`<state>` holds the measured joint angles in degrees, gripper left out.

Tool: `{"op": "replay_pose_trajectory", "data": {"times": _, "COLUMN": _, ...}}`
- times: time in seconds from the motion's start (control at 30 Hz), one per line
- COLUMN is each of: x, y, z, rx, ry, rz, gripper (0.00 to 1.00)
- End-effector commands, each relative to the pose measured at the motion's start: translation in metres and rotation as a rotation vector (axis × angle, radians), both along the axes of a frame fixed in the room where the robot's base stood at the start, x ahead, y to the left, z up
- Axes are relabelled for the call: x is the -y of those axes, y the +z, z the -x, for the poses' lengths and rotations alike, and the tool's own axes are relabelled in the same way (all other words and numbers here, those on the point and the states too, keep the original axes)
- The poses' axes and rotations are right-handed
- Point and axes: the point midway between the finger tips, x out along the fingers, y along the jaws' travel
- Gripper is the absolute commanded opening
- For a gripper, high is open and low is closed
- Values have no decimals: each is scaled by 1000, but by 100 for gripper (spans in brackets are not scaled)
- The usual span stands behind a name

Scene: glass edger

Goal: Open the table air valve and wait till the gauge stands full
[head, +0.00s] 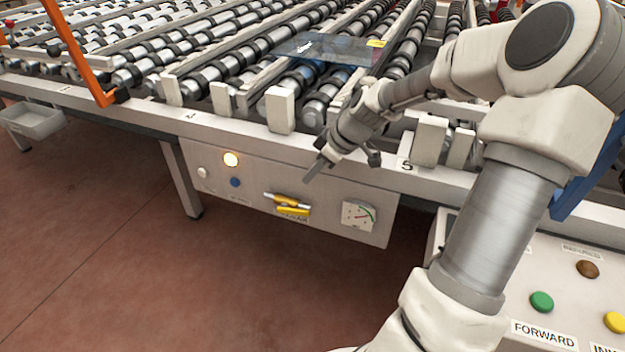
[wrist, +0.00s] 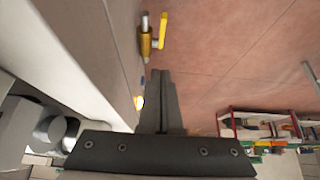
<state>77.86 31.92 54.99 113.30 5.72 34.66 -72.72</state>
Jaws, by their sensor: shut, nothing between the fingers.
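The air valve (head: 292,207) sits on the white panel under the roller table's front edge. It has a yellow lever that looks roughly in line with its short pipe. In the wrist view the valve (wrist: 147,42) is near the top, beyond my fingertips. A round gauge (head: 359,215) with a white face and a green arc is right of the valve. Its needle is too small to read surely. My gripper (head: 312,172) is shut and empty, above and slightly right of the valve, apart from it. My closed fingers also show in the wrist view (wrist: 163,100).
The panel carries a lit lamp (head: 231,159), a blue button (head: 236,182) and a white button (head: 203,172). The roller table (head: 230,128) overhangs it, with a glass sheet (head: 322,48) on top. A button console (head: 480,290) is at the lower right. Floor before the panel is clear.

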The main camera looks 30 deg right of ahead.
Motion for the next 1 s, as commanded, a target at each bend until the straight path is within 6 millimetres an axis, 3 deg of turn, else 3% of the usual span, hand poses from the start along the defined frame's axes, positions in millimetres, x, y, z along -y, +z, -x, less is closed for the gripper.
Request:
{"op": "replay_pose_trajectory", "data": {"times": 0.03, "x": -5, "y": -15, "z": -5, "rx": -1, "ry": 4, "rz": -2, "gripper": 0}}
{"op": "replay_pose_trajectory", "data": {"times": 0.33, "x": -25, "y": -69, "z": -31, "rx": -1, "ry": 2, "rz": -2, "gripper": 0}}
{"op": "replay_pose_trajectory", "data": {"times": 0.5, "x": -19, "y": -91, "z": -24, "rx": -2, "ry": -2, "rz": -1, "gripper": 0}}
{"op": "replay_pose_trajectory", "data": {"times": 1.0, "x": -16, "y": -100, "z": -21, "rx": -1, "ry": -1, "rz": 1, "gripper": 0}}
